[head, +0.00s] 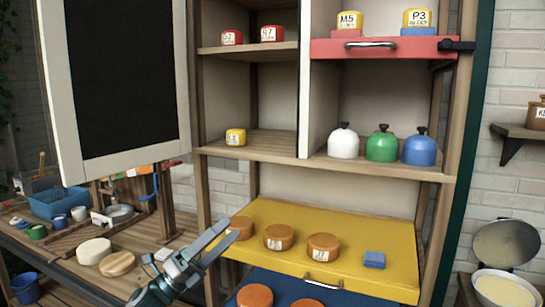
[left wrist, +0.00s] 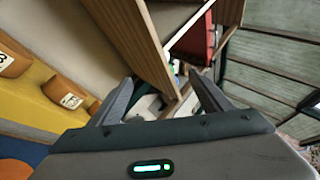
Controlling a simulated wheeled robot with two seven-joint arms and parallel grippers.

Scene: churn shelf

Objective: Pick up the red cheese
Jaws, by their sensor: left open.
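Two small red cheeses with pale labels, a left one (head: 232,37) and a right one (head: 271,34) marked R7, stand on the upper left shelf in the head view. My left gripper (head: 229,228) is open and empty, low in front of the yellow drawer's left end, well below the red cheeses. Its spread fingers also show in the left wrist view (left wrist: 160,82). I cannot make out the red cheeses in the left wrist view. My right gripper is not in view.
Orange cheeses (head: 279,237) and a blue block (head: 374,260) sit on the pulled-out yellow drawer (head: 345,225). White, green and blue domes (head: 381,146) stand on the middle shelf (head: 280,145). A red drawer (head: 400,47) juts out above. A framed blackboard (head: 125,80) stands left.

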